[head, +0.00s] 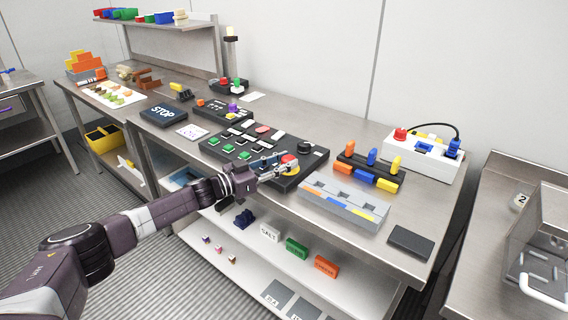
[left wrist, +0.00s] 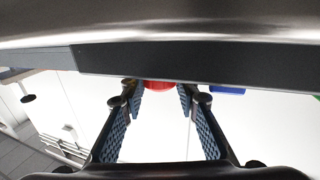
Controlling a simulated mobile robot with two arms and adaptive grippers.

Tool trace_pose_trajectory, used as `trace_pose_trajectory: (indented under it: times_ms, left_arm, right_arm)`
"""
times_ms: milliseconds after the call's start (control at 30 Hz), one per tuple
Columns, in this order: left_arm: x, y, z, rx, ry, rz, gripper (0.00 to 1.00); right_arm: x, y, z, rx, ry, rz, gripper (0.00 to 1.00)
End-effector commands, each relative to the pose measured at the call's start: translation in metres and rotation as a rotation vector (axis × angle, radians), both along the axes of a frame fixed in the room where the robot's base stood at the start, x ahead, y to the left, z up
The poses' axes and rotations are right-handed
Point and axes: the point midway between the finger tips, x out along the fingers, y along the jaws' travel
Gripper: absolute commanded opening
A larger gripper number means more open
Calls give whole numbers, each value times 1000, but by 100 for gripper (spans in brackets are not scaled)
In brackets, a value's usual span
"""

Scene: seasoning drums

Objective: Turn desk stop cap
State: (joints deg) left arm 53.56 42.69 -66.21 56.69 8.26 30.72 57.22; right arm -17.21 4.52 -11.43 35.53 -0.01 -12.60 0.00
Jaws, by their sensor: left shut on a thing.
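The red stop cap (head: 289,159) sits on a yellow base (head: 291,171) at the front right part of the black control panel (head: 305,168) on the steel desk. My left gripper (head: 283,168) reaches in from the left, with its fingertips at the cap. It is shut on the cap. In the left wrist view the red cap (left wrist: 158,85) shows between the tips of the two blue-padded fingers, partly cut off by a grey edge above. My right gripper is not in view.
The panel carries several green and white buttons and a black knob (head: 304,147). A grey tray with coloured blocks (head: 342,203) stands close on the right. A rack of coloured levers (head: 366,174) and a white box with a red button (head: 424,153) stand beyond.

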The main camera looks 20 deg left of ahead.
Motion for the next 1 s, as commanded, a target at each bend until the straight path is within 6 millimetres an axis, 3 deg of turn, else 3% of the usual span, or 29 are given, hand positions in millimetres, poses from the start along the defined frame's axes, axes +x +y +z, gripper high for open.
trace_pose_trajectory:
  times_ms: [300, 333, 467, 800, 1000]
  left_arm:
    - [0, 1, -2, 3, 3, 2, 5]
    - [0, 1, -2, 3, 3, 2, 32]
    - [0, 0, -2, 3, 2, 1, 46]
    - [-2, 2, -1, 2, 1, 0, 47]
    - [-20, 17, -1, 3, 2, 1, 47]
  right_arm:
    - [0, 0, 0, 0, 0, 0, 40]
    - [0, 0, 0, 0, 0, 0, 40]
    - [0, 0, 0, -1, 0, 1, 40]
    - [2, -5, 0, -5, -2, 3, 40]
    - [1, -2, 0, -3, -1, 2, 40]
